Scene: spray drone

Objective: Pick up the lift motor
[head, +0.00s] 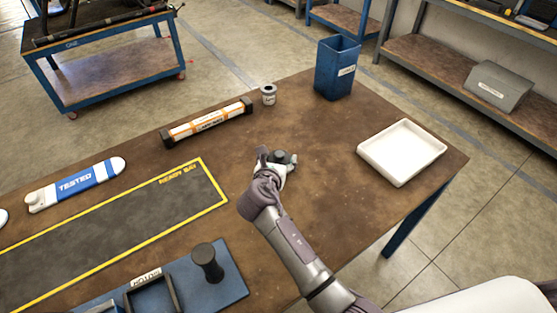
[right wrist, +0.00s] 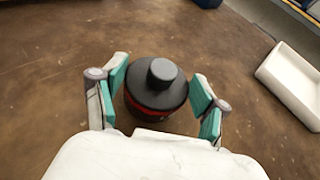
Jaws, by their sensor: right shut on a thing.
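The lift motor (right wrist: 157,86) is a short black cylinder with a round knob on top and a red band low on its side. In the head view, its dark top (head: 283,158) shows at the end of my right arm, over the middle of the brown table (head: 330,200). My right gripper (head: 276,160) is shut on it. In the right wrist view, the teal-padded fingers (right wrist: 158,98) stand on both sides of the motor. It looks upright on or close to the table; I cannot tell which. My left gripper is not in view.
A white tray (head: 378,150) lies to the right and a blue bin (head: 337,70) stands behind. A small labelled can (head: 268,95), an orange-white bar (head: 208,122), a "TESTED" device (head: 75,184), a yellow-edged mat (head: 110,235) and a blue fixture board (head: 225,275) lie around.

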